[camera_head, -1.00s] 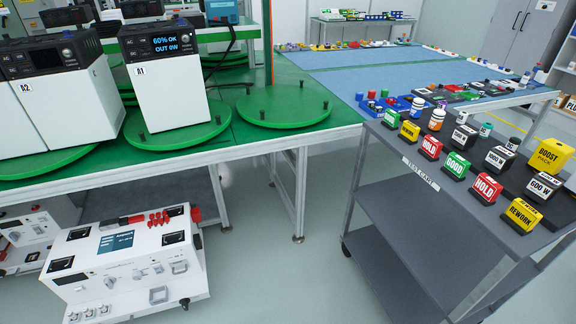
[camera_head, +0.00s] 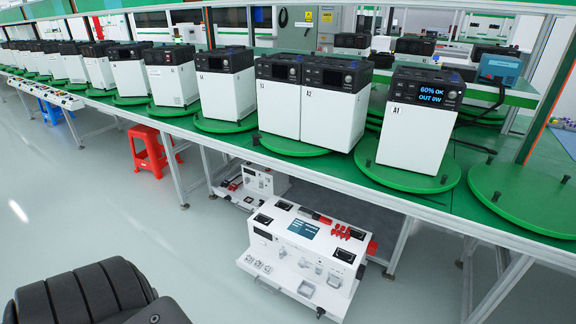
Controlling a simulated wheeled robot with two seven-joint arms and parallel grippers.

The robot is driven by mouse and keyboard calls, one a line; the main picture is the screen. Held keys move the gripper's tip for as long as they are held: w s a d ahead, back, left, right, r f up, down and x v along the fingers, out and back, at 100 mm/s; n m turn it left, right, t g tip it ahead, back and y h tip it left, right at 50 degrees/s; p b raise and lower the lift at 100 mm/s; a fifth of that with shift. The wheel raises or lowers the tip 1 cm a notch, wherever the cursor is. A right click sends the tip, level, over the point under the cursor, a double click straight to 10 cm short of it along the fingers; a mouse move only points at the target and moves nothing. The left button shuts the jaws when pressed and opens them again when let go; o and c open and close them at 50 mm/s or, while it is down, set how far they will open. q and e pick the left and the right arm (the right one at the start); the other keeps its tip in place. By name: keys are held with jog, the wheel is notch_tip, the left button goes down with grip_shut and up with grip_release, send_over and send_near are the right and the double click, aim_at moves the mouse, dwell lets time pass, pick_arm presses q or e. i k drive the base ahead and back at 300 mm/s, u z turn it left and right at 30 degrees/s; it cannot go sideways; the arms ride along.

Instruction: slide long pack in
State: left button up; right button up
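White power packs with black tops stand in a long row on green turntables. The pack marked A1 (camera_head: 414,125) has a lit screen reading "60% OK OUT 0W" and sits alone on its turntable (camera_head: 446,178). The pack marked A2 (camera_head: 331,108) stands side by side with another white pack (camera_head: 280,98) on one turntable (camera_head: 300,147). I cannot tell which pack is the long one. Neither gripper is in view. A dark rounded part, probably mine, shows at the lower left.
An empty turntable (camera_head: 530,195) lies at the right. A white test unit (camera_head: 303,249) with red connectors sits low in front of the line. A red stool (camera_head: 151,150) stands at the left.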

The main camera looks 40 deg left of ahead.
aim_at(341, 248)
jog(key=u, duration=1.3)
jog(key=k, duration=0.55)
jog(key=u, duration=0.15)
jog(key=i, duration=0.85)
jog(key=z, duration=0.65)
jog(key=i, duration=0.6)
jog(key=z, duration=0.5)
